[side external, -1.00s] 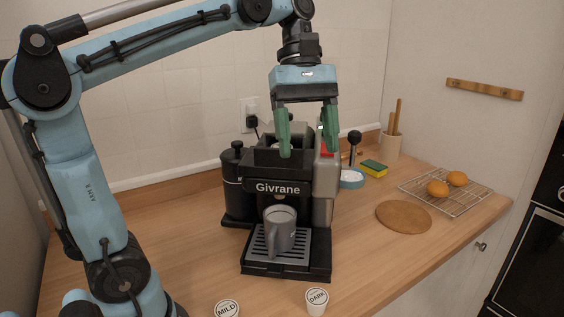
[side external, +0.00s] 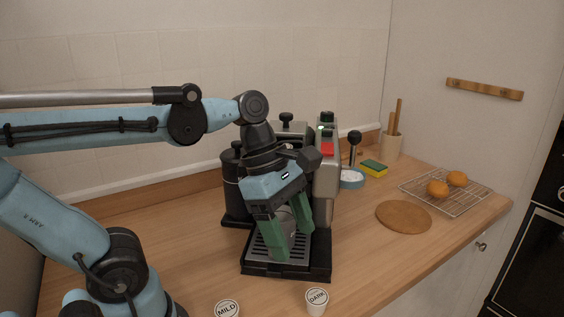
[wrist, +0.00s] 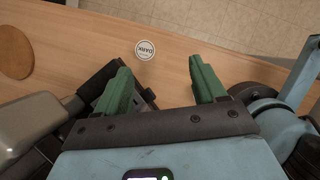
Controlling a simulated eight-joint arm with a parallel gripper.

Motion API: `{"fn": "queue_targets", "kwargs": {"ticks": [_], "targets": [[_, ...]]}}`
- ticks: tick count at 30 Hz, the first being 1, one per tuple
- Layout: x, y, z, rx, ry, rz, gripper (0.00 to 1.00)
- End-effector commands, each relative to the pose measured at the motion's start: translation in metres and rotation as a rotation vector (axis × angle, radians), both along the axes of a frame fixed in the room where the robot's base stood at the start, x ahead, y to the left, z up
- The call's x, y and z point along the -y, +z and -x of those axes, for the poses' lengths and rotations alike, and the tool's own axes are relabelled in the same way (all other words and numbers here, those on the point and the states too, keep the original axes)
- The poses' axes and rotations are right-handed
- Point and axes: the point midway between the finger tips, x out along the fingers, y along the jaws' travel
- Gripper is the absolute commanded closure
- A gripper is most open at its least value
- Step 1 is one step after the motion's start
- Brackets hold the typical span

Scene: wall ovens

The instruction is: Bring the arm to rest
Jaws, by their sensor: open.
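My gripper (side external: 288,240) is open, its green fingers pointing down in front of the coffee machine (side external: 325,205), above the drip tray (side external: 262,256). The gripper also hides most of the machine's front. In the wrist view the two fingers (wrist: 160,72) stand well apart, with no object seen held between them.
A DARK pod (side external: 317,298) and a MILD pod (side external: 227,308) stand at the front of the counter. A round board (side external: 404,217), a rack with buns (side external: 463,196), a sponge (side external: 374,167) and a utensil pot (side external: 391,144) are to the right. Counter left of the machine is clear.

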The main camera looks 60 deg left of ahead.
Motion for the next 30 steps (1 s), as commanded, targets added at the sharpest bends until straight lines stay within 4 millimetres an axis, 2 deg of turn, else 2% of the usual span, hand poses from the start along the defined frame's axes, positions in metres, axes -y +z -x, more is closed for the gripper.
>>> {"fn": "queue_targets", "kwargs": {"ticks": [3,10,30], "targets": [[0.003,-0.016,0.007,0.001,0.067,0.001,0.30],[0.005,-0.034,0.014,0.001,0.150,0.001,0.30],[0.006,-0.036,0.015,0.000,0.165,0.001,0.30]]}}
